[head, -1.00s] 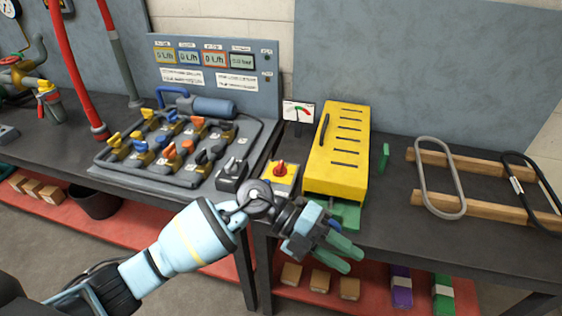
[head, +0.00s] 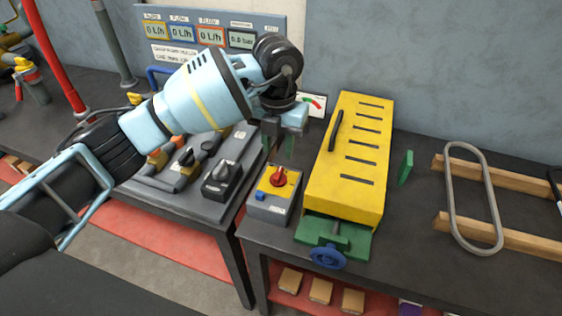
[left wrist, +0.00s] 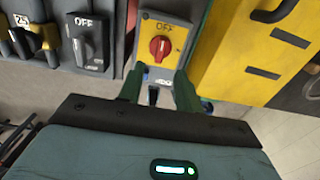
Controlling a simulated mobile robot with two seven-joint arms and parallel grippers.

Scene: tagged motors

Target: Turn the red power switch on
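The red power switch (head: 278,178) is a round knob on a yellow plate on top of a small grey box (head: 271,208). In the left wrist view the red knob (left wrist: 160,47) shows below the word OFF on the yellow plate. My left gripper (head: 279,150) hangs just above and behind the knob in the head view, fingers pointing down, not touching it as far as I can see. In the left wrist view its two green fingers (left wrist: 157,92) are spread apart with nothing held between them. My right gripper is not in view.
The yellow slotted cover (head: 350,165) stands close right of the switch box, with a blue handwheel (head: 328,257) at its front. A dark rotary switch (head: 221,180) marked OFF is close on the left. The panel with displays (head: 195,30) stands behind.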

